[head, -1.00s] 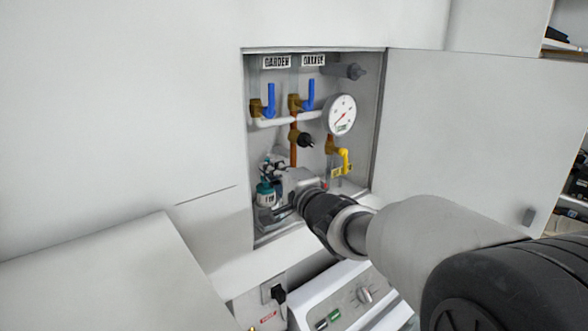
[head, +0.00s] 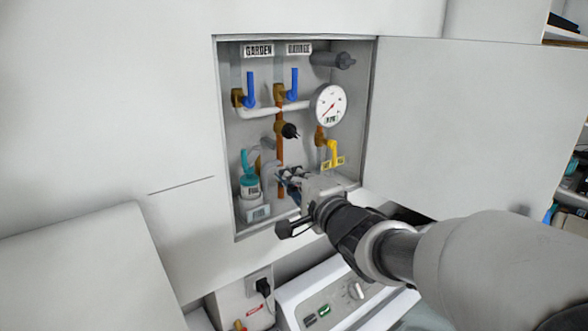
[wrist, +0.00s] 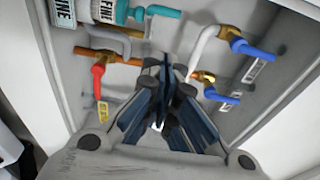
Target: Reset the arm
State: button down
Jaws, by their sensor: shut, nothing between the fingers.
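My gripper (head: 290,178) is shut and empty in the head view, at the lower part of an open wall cabinet (head: 228,130). Its closed fingers also fill the middle of the wrist view (wrist: 166,85). A white bottle with a teal top (head: 250,187) stands to the left of the fingers in the head view, apart from them. My gripper body hides part of the cabinet's lower right.
Two blue valve handles (head: 250,89) (head: 294,83), a round gauge (head: 328,105) and a yellow handle (head: 333,152) sit above my gripper. The open cabinet door (head: 460,120) stands to the right. A white appliance panel (head: 335,298) lies below.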

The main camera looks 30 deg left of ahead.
jog(key=s+d+f+n+h+b, duration=0.15)
jog(key=d+f+h+b, duration=0.35)
jog(key=d, duration=0.5)
jog(key=s+d+f+t+h+b, duration=0.1)
jog(key=s+d+f+h+b, duration=0.15)
jog(key=d+f+b, duration=0.45)
jog(key=s+d+f+h+b, duration=0.1)
jog(key=d+f+h+b, duration=0.45)
jog(key=d, duration=0.85)
jog(key=s+d+f+n+g+b, duration=0.2)
jog(key=s+d+f+g+b, duration=0.1)
jog(key=s+f, duration=0.8)
jog(key=s+d+f+n+g+h+b, duration=0.1)
jog(key=s+d+f+n+g+b, duration=0.2)
jog(key=s+d+f, duration=0.4)
jog(key=s+f+g+b, duration=0.1)
jog(key=s+f+b, duration=0.1)
jog(key=s+f, duration=0.2)
jog(key=shift+s+f+n+h, duration=0.3)
jog(key=shift+s+f+n, duration=0.05)
jog(key=shift+f, duration=0.2)
